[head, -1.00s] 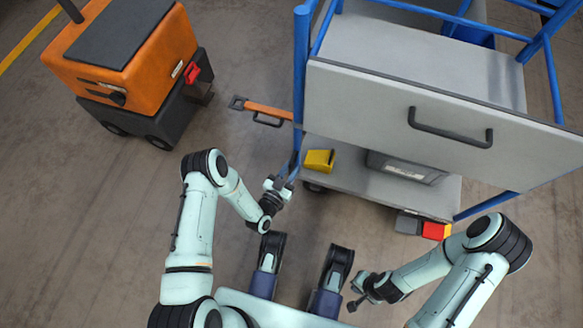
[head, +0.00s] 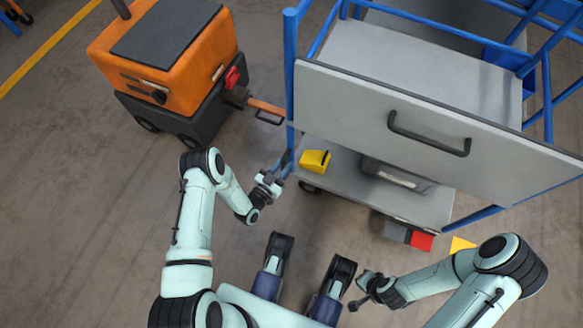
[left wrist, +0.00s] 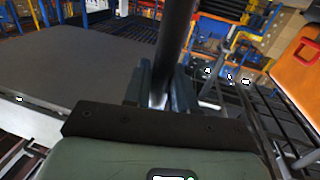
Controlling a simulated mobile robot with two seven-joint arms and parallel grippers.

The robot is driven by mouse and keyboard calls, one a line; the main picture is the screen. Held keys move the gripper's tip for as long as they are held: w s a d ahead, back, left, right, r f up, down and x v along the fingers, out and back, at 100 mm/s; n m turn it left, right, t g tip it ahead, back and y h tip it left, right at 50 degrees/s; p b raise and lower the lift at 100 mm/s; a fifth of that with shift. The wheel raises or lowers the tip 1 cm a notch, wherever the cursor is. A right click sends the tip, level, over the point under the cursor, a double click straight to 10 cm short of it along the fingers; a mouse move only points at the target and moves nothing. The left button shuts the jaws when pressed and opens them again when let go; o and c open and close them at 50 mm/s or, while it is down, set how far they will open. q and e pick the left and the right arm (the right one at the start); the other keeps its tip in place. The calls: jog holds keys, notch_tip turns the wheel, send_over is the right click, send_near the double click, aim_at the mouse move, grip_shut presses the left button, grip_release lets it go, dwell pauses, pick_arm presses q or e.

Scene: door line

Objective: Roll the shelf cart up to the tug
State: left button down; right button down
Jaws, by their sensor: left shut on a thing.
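The shelf cart has a blue frame, a grey upper panel with a dark handle (head: 428,136) and a lower shelf (head: 345,185). The orange and black tug (head: 165,45) stands at upper left, with a red part (head: 232,77) on its near side. The cart's orange drawbar (head: 266,106) points at the tug; its dark end is at the tug's side below the red part, and I cannot tell if it is coupled.
A yellow item (head: 314,161) and a grey box (head: 397,176) are on the lower shelf. Grey and red blocks (head: 420,240) show at the cart's lower edge, with a yellow piece (head: 461,245) nearby. Bare floor lies at left. Blue frames stand at upper right.

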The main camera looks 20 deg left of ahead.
pick_arm(q)
jog(key=a, duration=0.2)
jog(key=shift+a+f, duration=0.1)
jog(key=shift+a, duration=0.2)
jog(key=shift+d, duration=0.1)
jog(key=c, duration=1.1)
grip_release()
jog(key=p+v, duration=0.3)
jog(key=v, duration=1)
jog(key=shift+s, duration=0.2)
pick_arm(e)
jog(key=w+a+r+t, duration=0.1)
jog(key=w+r+t, duration=0.1)
jog(key=w+r, duration=0.3)
jog(key=shift+w+r, duration=0.35)
jog(key=shift+w, duration=0.4)
